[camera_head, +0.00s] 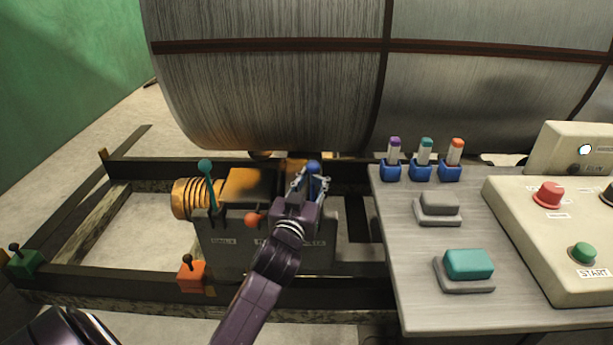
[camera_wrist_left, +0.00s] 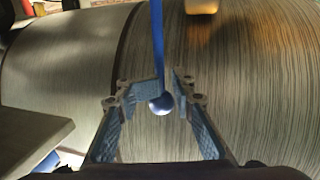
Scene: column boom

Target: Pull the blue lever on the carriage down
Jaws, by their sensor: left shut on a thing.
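The blue lever (camera_head: 313,168) stands up from the dark carriage (camera_head: 300,252) in the head view, with its round knob at the top. My left gripper (camera_head: 310,184) is at the top of this lever, its fingers on either side of the knob. In the left wrist view the lever (camera_wrist_left: 158,45) shows as a blue rod ending in a ball. The left gripper (camera_wrist_left: 164,92) is shut on it there, with the fingertips close around the rod and ball. The lever's lower end is hidden behind my gripper in the head view. My right gripper is not in view.
A teal lever (camera_head: 207,182) and a red knob (camera_head: 252,219) are on the carriage left of my gripper. A large ribbed cylinder (camera_head: 290,85) rises behind. A grey table (camera_head: 410,275) with buttons and blue holders stands to the right. Black rails (camera_head: 350,290) frame the carriage.

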